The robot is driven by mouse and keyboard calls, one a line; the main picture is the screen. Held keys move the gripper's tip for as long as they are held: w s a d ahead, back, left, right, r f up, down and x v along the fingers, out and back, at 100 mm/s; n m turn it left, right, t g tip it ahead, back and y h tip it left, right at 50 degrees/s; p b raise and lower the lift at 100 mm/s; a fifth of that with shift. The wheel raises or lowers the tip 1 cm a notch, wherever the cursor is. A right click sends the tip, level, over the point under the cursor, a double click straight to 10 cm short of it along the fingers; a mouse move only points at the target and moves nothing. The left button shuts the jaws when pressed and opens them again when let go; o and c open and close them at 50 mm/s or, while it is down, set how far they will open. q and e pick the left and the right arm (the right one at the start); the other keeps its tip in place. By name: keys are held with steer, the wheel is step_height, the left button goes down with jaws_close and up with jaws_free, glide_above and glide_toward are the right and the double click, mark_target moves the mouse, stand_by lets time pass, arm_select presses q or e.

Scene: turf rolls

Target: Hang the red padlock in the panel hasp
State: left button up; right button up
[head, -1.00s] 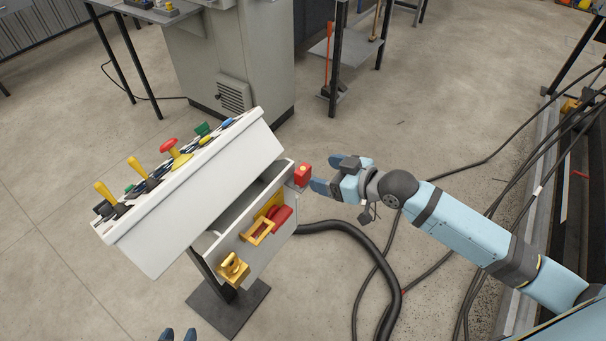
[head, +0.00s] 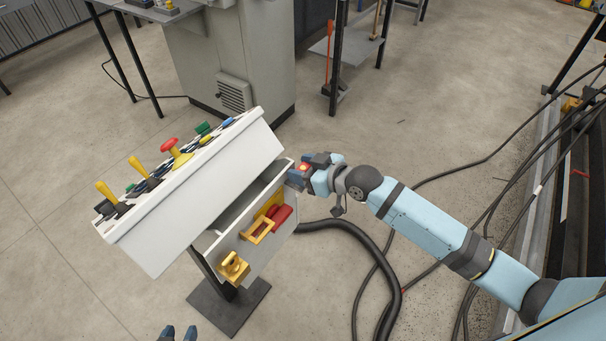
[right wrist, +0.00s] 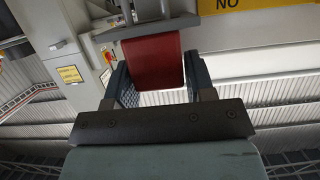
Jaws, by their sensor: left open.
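The red padlock (head: 305,168) is at the right end of the panel's front, mostly covered by my right gripper (head: 306,174). In the right wrist view the padlock (right wrist: 155,62) is a red block between the two fingers of my right gripper (right wrist: 161,88). Whether both fingers press on it I cannot tell. Only the fingertips of my left gripper (head: 178,334) show at the bottom edge, apart and empty.
A white sloped console (head: 195,190) with levers and buttons stands above the panel (head: 262,253). A brass-coloured fitting (head: 233,267) is at the panel's lower left. A thick black hose (head: 372,245) and cables lie on the floor to the right. Open floor lies left of the stand.

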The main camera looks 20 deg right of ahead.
steer(key=c, duration=0.5)
steer(key=shift+r, duration=0.1)
